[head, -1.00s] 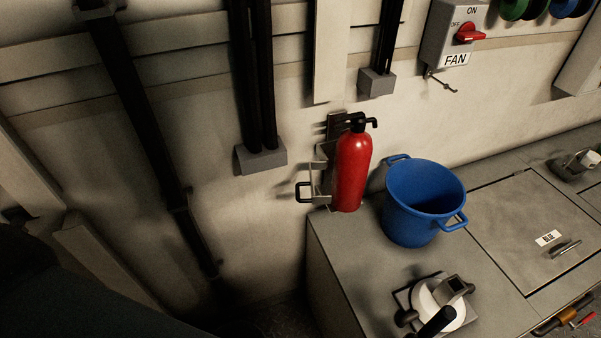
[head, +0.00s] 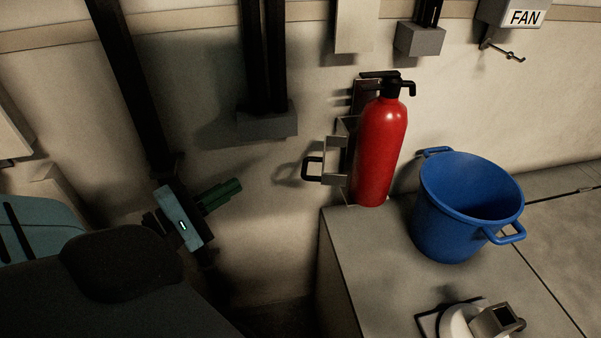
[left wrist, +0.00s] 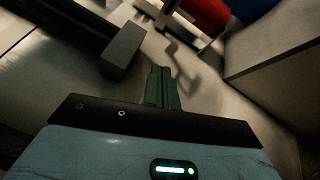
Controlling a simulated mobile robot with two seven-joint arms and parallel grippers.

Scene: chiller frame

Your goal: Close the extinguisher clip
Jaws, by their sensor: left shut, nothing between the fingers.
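The red extinguisher (head: 380,150) stands upright against the wall bracket in the head view, at the back left corner of the grey counter. The metal clip (head: 334,162), with a black loop handle (head: 312,168), sticks out on its left side and does not wrap around its front. In the left wrist view the extinguisher's red body (left wrist: 207,14) shows at the top, with the clip (left wrist: 158,12) left of it. My left gripper (head: 232,190) has green fingers, shut and empty. It is left of and below the clip, apart from it. The fingers (left wrist: 161,75) show in the left wrist view.
A blue bucket (head: 440,225) stands on the counter (head: 365,250) right of the extinguisher. A grey block (head: 267,123) ends dark vertical conduits on the wall above and left of the clip. A white fitting (head: 485,318) is at the counter's front. Bare wall lies between gripper and clip.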

